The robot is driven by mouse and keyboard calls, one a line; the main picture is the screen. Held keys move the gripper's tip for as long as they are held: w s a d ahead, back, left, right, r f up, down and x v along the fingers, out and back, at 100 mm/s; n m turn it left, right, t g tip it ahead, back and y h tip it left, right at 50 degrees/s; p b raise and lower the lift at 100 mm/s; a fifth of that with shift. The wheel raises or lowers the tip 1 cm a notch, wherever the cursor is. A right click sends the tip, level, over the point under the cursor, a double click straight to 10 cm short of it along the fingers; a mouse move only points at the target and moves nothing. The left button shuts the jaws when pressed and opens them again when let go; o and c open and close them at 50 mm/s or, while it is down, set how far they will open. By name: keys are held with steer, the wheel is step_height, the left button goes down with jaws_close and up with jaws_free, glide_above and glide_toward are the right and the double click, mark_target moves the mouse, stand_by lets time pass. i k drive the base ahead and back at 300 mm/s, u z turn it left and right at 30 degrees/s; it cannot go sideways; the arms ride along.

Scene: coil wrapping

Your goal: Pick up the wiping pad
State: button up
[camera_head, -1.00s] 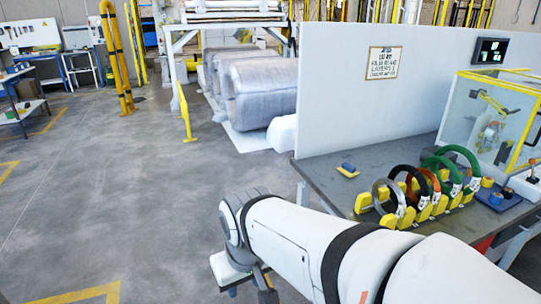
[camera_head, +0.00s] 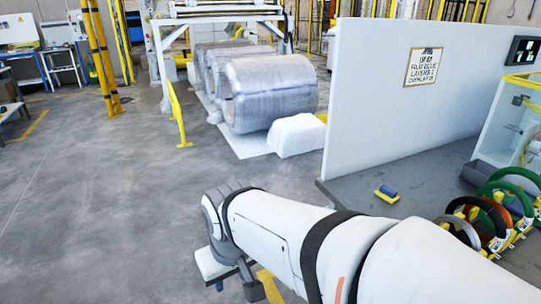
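A small blue and yellow pad (camera_head: 387,193), which looks like the wiping pad, lies on the grey table near its left part, in front of the white partition. My gripper (camera_head: 232,283) is at the lower left end of my white arm, out over the floor and left of the table, well apart from the pad. Only part of the gripper shows below the wrist, and its fingers are too unclear to tell their opening.
The grey table (camera_head: 352,194) carries several coloured coils (camera_head: 490,222) in yellow holders at right. A white partition (camera_head: 400,120) stands along its back, with a clear-walled yellow-framed case (camera_head: 510,125) at right. Wrapped rolls (camera_head: 265,92) lie beyond. The floor (camera_head: 90,200) at left is open.

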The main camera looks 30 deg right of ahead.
mark_target(384, 192)
steer(key=z, duration=0.05)
steer(key=i, duration=2.4)
steer(key=z, duration=3.6)
steer(key=i, duration=1)
